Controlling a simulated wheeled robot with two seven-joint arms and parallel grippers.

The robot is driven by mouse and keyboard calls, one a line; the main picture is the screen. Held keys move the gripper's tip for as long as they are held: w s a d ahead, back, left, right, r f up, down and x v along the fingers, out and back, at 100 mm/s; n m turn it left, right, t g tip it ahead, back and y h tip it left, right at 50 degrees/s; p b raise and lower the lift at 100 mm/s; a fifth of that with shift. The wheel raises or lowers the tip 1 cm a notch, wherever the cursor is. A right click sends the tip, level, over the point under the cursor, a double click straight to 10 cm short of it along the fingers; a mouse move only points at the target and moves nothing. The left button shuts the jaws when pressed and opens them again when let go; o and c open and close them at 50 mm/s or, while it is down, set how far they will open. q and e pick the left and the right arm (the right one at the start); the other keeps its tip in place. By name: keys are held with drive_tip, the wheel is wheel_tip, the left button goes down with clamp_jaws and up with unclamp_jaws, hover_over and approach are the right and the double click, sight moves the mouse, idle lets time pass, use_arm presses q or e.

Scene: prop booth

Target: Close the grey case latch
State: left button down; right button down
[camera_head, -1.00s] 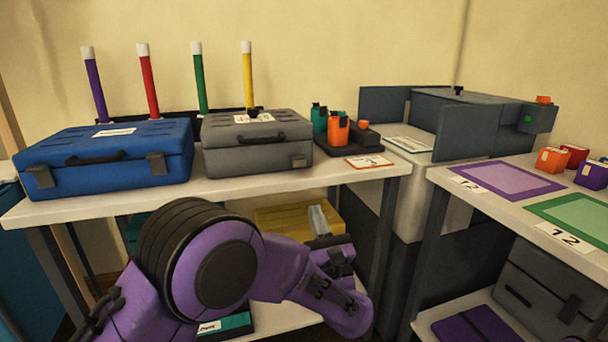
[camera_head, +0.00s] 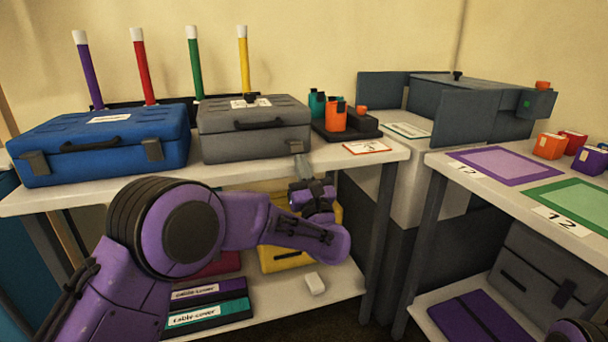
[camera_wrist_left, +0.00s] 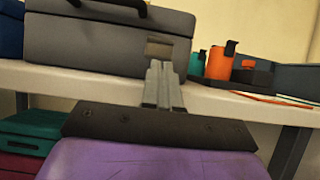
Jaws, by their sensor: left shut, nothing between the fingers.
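The grey case (camera_head: 222,146) stands with its lid down on the left table; it also shows in the left wrist view (camera_wrist_left: 90,45). Its latch (camera_head: 295,146) is a small grey plate at the right of the front face, seen also in the left wrist view (camera_wrist_left: 158,49). My left gripper (camera_head: 302,166) is shut and empty, pointing up at the case front. In the left wrist view its fingertips (camera_wrist_left: 160,66) sit just below the latch, overlapping its lower edge; I cannot tell whether they touch. Whether the latch is fully flat is unclear. My right gripper is out of view.
A blue case (camera_head: 100,150) stands left of the grey one. A dark tray (camera_head: 350,131) with orange and teal holders is to the right. The table's front edge (camera_head: 240,180) runs just behind my left gripper. The lower shelf holds a yellow case (camera_head: 285,257).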

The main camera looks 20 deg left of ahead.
sight(299, 148)
use_arm(q)
drive_tip(key=shift+r, duration=0.1)
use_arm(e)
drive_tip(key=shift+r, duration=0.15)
